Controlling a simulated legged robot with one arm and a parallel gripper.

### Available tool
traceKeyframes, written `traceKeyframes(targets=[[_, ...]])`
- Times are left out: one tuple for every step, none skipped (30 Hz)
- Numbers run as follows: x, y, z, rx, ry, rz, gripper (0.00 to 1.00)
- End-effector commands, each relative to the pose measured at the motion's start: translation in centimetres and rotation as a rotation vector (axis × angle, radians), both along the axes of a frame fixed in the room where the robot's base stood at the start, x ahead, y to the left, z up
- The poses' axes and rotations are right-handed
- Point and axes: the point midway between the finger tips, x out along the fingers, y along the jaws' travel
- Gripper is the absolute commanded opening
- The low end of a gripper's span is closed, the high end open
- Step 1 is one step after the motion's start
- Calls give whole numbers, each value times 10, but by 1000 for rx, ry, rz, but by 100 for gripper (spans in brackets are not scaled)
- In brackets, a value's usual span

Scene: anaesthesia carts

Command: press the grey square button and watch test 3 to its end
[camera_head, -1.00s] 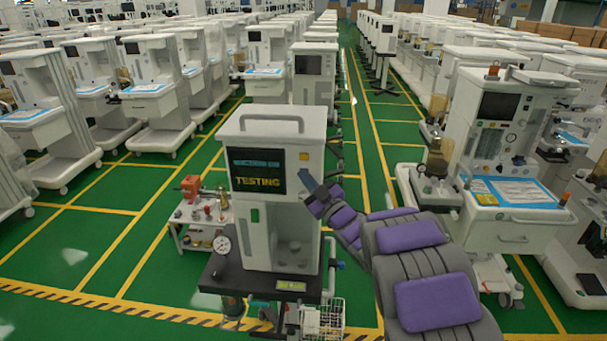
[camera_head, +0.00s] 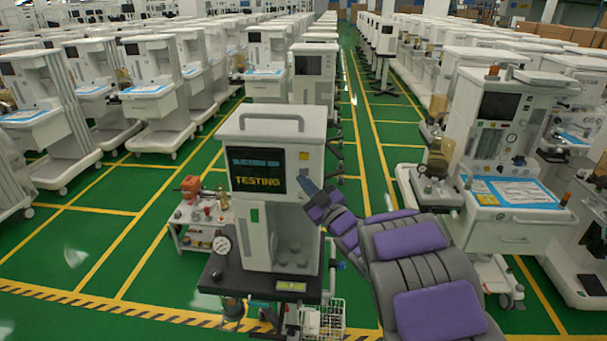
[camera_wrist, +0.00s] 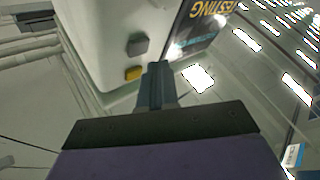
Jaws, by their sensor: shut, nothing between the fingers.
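The white test machine (camera_head: 276,205) stands ahead of me, its dark screen (camera_head: 257,171) reading TESTING in yellow under a smaller blue line. A small yellow square (camera_head: 303,155) is right of the screen. In the wrist view the grey square button (camera_wrist: 138,46) sits beside the yellow one (camera_wrist: 133,73), and the screen (camera_wrist: 207,22) shows upside down and cut off. My gripper (camera_head: 304,182) is shut and empty, its tip close to the panel below the yellow square. In the wrist view the fingertips (camera_wrist: 156,70) appear beside the buttons, apart from the grey one. The head view does not clearly show the grey button.
A round gauge (camera_head: 222,245) and a small green-lit display (camera_head: 291,286) are at the machine's base. A small cart with an orange-red device (camera_head: 191,185) stands to its left. Rows of white carts (camera_head: 153,105) line both sides, with green floor between.

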Motion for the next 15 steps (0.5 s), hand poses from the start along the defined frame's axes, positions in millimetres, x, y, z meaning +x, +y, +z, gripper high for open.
traceKeyframes(targets=[[-4, 0, 0, -1, 0, 1, 0], [-7, 1, 0, -1, 0, 1, 0], [-11, 1, -1, -1, 1, 0, 0], [-14, 1, -1, -1, 2, 0, 0], [-16, 1, -2, -1, 2, 0, 0], [-20, 1, -2, -2, 2, 0, 0], [-22, 1, -2, -2, 3, 0, 0], [-25, 1, -2, -2, 3, 0, 0], [-28, 2, -2, -2, 3, 0, 0], [-31, 2, -2, -3, 3, 0, 0], [-34, 2, -2, -3, 3, 0, 0], [-37, 1, -2, -3, 3, 0, 0], [-40, 1, -2, -2, 3, -1, 0], [-42, 1, -1, -2, 2, 0, 0], [-43, 1, -1, -1, 2, -1, 0]])
